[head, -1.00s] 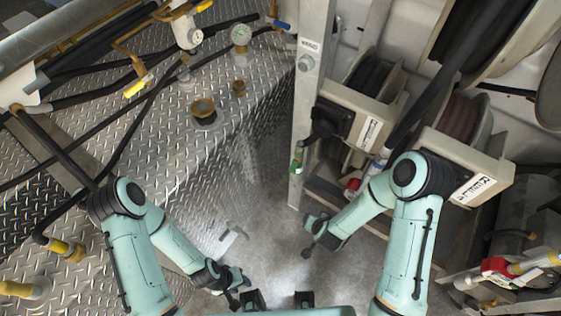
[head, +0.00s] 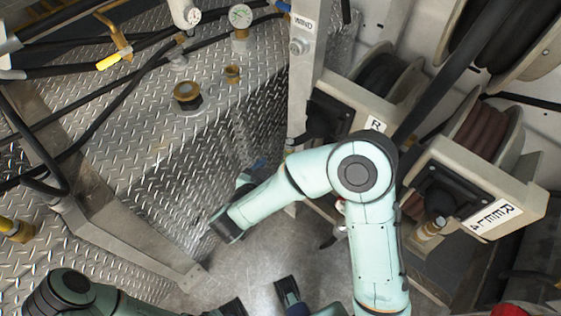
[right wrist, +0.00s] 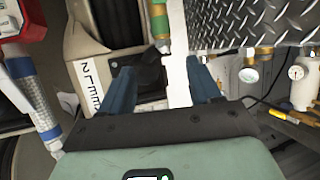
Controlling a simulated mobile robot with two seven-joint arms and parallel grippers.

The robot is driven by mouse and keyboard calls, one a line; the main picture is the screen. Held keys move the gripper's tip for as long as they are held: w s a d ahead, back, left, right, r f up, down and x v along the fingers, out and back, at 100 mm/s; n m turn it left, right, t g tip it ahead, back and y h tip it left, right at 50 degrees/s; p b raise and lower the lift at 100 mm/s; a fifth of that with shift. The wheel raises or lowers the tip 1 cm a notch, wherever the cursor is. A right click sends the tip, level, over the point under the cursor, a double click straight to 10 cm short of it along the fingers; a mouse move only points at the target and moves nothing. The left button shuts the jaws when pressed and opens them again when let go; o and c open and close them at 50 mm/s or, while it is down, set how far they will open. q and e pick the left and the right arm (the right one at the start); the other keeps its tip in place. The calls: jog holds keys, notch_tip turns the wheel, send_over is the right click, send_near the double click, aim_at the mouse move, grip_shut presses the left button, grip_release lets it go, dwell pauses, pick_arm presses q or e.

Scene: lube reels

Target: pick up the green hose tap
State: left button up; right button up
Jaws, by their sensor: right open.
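The green hose tap (right wrist: 158,22) shows at the top middle of the right wrist view, with a brass end (right wrist: 161,46) pointing down the picture. In the head view it is mostly or wholly hidden by my right arm. My right gripper (right wrist: 161,78) is open, with its two blue fingers apart and nothing between them. The tap lies ahead of the fingertips, roughly in line with the gap and not between them. In the head view the right gripper (head: 252,172) shows partly beyond my wrist, near the metal post.
Hose reels in beige housings (head: 450,165) stand to the right. The upright metal post (head: 303,60) is close to my right arm. The diamond-plate tank (head: 150,130) with a gauge (head: 240,16) and hoses fills the left. A red fitting (right wrist: 12,22) with a braided hose shows in the wrist view.

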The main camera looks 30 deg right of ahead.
aim_at(288, 149)
jog(key=x, duration=0.7)
jog(key=shift+d, duration=0.1)
jog(key=shift+w+b+x, duration=0.2)
jog(key=shift+b+x, duration=0.3)
jog(key=shift+x, duration=2.5)
grip_shut()
